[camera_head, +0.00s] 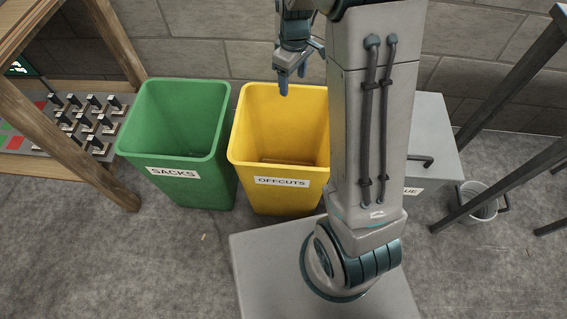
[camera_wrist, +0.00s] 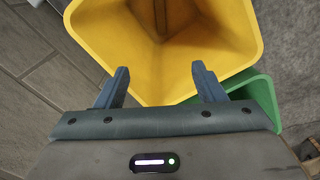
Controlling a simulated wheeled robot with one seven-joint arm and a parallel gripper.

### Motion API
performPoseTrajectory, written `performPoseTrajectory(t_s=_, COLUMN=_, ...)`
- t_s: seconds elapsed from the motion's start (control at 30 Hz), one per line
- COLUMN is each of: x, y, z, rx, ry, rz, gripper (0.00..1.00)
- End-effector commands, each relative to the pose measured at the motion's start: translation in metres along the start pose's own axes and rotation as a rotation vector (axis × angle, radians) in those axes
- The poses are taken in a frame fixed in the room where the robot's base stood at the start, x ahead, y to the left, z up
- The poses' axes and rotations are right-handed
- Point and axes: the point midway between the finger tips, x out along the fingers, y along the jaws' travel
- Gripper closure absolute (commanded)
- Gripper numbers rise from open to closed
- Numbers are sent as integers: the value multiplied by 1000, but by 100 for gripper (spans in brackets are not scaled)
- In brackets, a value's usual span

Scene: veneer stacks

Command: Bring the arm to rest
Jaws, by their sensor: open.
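My gripper (camera_head: 290,80) is raised over the yellow bin labelled OFFCUTS (camera_head: 279,197), near its back rim in the head view. In the wrist view my gripper (camera_wrist: 160,88) shows two blue fingers spread apart with nothing between them. The yellow bin (camera_wrist: 236,48) opens beyond the fingertips. The part of the bin's inside that shows looks empty. My upright arm hides the bin's right side in the head view.
A green bin labelled SACKS (camera_head: 192,190) stands left of the yellow one. A grey lidded container (camera_head: 432,130) stands right, partly behind my arm. A small grey bucket (camera_head: 480,212) sits by dark metal legs (camera_head: 505,125). A wooden rack (camera_head: 110,185) stands left.

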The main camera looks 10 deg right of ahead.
Motion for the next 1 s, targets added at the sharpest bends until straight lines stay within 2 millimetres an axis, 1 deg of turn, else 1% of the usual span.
performPoseTrajectory(t_s=0.27, x=0, y=0, z=0, rx=0, ry=0, rz=0, gripper=37)
performPoseTrajectory(t_s=0.37, x=-8, y=-1, z=1, rx=9, ry=4, rz=1, gripper=37)
performPoseTrajectory(t_s=0.47, x=-32, y=-6, z=6, rx=39, ry=17, rz=5, gripper=37)
performPoseTrajectory(t_s=0.57, x=-69, y=-16, z=16, rx=94, ry=37, rz=10, gripper=37)
performPoseTrajectory(t_s=0.6, x=-85, y=-21, z=21, rx=121, ry=46, rz=12, gripper=37)
performPoseTrajectory(t_s=0.7, x=-124, y=-34, z=34, rx=192, ry=69, rz=17, gripper=37)
performPoseTrajectory(t_s=1.0, x=-226, y=-73, z=74, rx=394, ry=133, rz=38, gripper=37)
